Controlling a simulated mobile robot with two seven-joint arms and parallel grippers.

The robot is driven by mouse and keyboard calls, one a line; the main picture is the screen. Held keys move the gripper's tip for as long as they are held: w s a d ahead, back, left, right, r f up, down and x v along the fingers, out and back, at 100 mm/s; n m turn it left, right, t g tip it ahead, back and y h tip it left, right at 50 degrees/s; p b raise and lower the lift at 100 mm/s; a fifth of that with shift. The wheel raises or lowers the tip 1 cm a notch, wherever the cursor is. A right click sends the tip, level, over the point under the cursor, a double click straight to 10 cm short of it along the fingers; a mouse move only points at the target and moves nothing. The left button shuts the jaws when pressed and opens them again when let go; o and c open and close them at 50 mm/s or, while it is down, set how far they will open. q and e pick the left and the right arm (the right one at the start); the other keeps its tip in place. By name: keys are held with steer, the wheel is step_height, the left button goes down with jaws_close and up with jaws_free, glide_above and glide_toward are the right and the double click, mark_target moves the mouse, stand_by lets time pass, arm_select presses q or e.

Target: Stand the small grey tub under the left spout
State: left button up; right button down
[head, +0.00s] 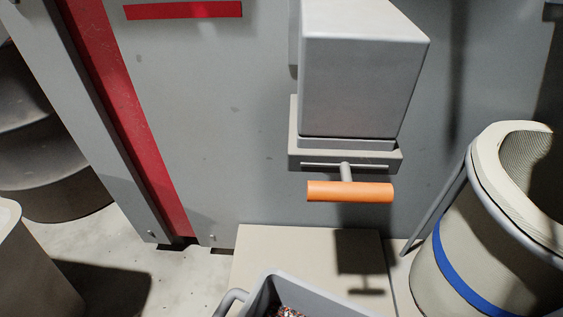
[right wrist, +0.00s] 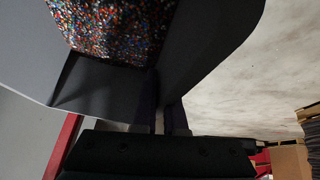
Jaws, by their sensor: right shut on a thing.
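The small grey tub (head: 258,300) is at the bottom edge of the head view, cut off by the frame, with a loop handle on its left. Multicoloured granules lie in it. In the right wrist view the tub (right wrist: 215,60) fills the upper part, close up. My right gripper (right wrist: 162,118) is shut on the tub, its dark fingers partly in shadow. One grey spout (head: 360,80) with an orange handle (head: 350,191) juts from the machine; whether it is the left one I cannot tell. The tub appears nearer than the spout. My left gripper is not in view.
A pale platform (head: 290,245) lies below the spout, bearing the spout's shadow. A cream drum with a blue band (head: 475,280) stands at the right. A red stripe (head: 130,125) runs down the grey machine panel. Cardboard boxes (right wrist: 290,160) show in the right wrist view.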

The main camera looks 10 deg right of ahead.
mark_target(297, 303)
steer(key=shift+w+d, duration=0.1)
steer(key=shift+w, duration=0.25)
steer(key=w+d+b, duration=0.1)
steer(key=w+b, duration=0.1)
steer(key=w, duration=0.4)
steer(key=w+d+b, duration=0.2)
steer(key=w+b, duration=0.1)
steer(key=w, duration=0.3)
steer(key=w+d+b, duration=0.2)
steer(key=w+b, duration=0.1)
steer(key=w, duration=0.2)
steer(key=shift+w, duration=0.4)
steer(key=shift+d+f+b, duration=0.1)
steer(key=shift+f+b, duration=0.65)
steer(key=shift+f, duration=0.15)
steer(key=shift+s+f+b, duration=0.1)
steer(key=shift+f+b, duration=0.35)
steer(key=shift+f, duration=0.2)
step_height(297, 303, down, 4)
steer(key=b, duration=0.3)
steer(key=shift+b, duration=0.35)
steer(key=shift+w, duration=0.2)
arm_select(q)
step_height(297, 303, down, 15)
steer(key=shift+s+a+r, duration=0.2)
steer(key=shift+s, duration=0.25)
arm_select(e)
steer(key=shift+r, duration=0.2)
